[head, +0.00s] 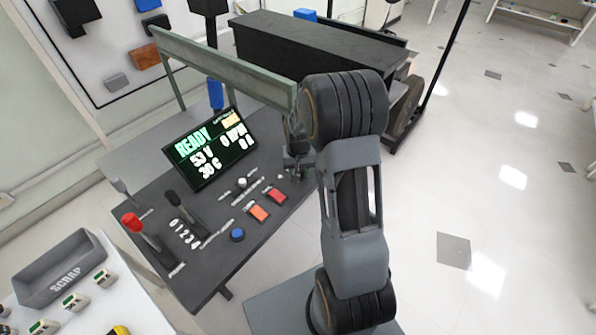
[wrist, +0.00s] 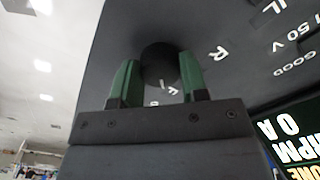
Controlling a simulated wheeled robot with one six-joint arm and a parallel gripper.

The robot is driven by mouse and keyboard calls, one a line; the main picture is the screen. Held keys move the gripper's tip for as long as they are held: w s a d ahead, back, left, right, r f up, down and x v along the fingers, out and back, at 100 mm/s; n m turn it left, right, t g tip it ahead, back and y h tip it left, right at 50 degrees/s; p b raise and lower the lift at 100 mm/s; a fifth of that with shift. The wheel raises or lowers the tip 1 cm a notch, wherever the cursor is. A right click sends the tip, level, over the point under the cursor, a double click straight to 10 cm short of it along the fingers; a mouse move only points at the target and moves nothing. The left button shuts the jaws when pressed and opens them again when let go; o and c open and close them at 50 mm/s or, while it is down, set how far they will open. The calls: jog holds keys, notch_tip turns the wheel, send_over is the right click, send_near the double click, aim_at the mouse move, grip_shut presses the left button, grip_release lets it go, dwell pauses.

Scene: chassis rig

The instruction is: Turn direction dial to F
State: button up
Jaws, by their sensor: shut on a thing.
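In the wrist view the direction dial (wrist: 160,60) is a round black knob on the dark panel. The green fingers of my gripper (wrist: 158,80) are on either side of it, shut on it. White letters surround the dial: an R (wrist: 218,53) to its right and an F (wrist: 172,90) below, between the fingers, beside another small mark. The dial's pointer is not visible, so its setting cannot be told. In the head view my gripper (head: 297,155) is down at the panel's right end, and my arm partly hides that area.
A green rail (head: 220,62) runs behind. A SCRAP bin (head: 60,268) stands left.

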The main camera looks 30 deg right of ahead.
aim_at(299, 172)
dwell(0.3)
jog(key=o, duration=0.9)
notch_tip(299, 172, up, 14)
jog(key=shift+f, duration=0.1)
dwell(0.6)
jog(key=s+a+r+n+t, duration=0.1)
jog(key=s+a, duration=0.2)
jog(key=s, duration=0.2)
jog(key=s+a+r+n+t, duration=0.1)
jog(key=s+a, duration=0.2)
jog(key=s, duration=0.2)
jog(key=s+a+r+n+t, duration=0.1)
jog(key=s+a+n, duration=0.1)
jog(key=s+a, duration=0.2)
jog(key=shift+s+r+t, duration=0.15)
jog(key=shift+s+r, duration=0.05)
jog(key=shift+s, duration=0.35)
jog(key=shift+s+r+t, duration=0.15)
jog(key=shift+s, duration=0.35)
